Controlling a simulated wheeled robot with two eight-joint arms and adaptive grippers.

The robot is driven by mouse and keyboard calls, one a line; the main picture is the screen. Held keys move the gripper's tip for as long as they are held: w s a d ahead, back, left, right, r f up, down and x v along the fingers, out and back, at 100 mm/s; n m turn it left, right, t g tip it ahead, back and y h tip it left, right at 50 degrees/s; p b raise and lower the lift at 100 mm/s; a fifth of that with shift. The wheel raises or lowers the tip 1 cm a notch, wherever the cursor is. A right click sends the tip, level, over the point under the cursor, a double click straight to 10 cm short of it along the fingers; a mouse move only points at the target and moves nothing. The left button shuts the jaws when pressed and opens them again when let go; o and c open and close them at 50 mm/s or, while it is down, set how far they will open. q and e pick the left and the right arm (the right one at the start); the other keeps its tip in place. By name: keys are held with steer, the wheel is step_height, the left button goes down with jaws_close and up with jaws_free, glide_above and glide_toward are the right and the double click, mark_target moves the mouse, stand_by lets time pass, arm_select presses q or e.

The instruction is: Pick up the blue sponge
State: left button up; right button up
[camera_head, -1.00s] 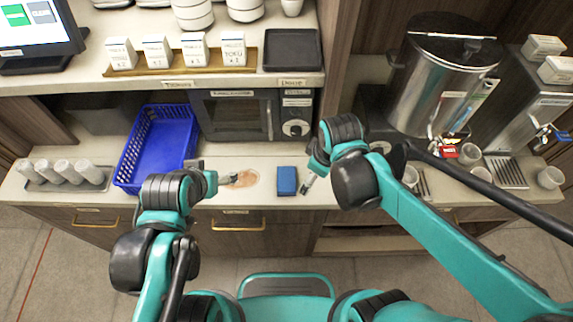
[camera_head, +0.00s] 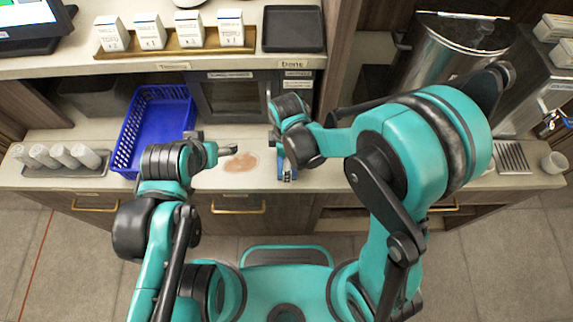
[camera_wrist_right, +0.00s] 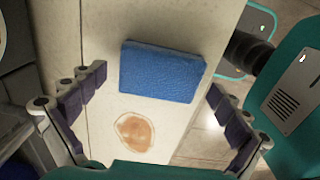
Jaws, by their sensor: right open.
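The blue sponge (camera_wrist_right: 162,72) lies flat on the counter near its front edge and shows nearly whole in the right wrist view. In the head view my right gripper hides most of it. My right gripper (camera_wrist_right: 158,82) is open above the sponge, with one finger off either side of it in the wrist view. It also shows in the head view (camera_head: 284,170), pointing down. I cannot tell whether the fingers are down level with the sponge. My left gripper (camera_head: 228,149) hangs over the counter to the left, apart from the sponge; its jaw opening is unclear.
A brown spill (camera_head: 240,163) marks the counter left of the sponge. A blue basket (camera_head: 152,128) and several upright cups (camera_head: 62,157) stand further left. A microwave (camera_head: 228,97) is behind, under a shelf. The counter right of the sponge is mostly covered by my arm.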

steer(key=shift+f, duration=0.5)
steer(key=shift+c, duration=0.3)
steer(key=shift+r, duration=0.1)
steer(key=c, duration=1.1)
steer(key=shift+o, duration=0.2)
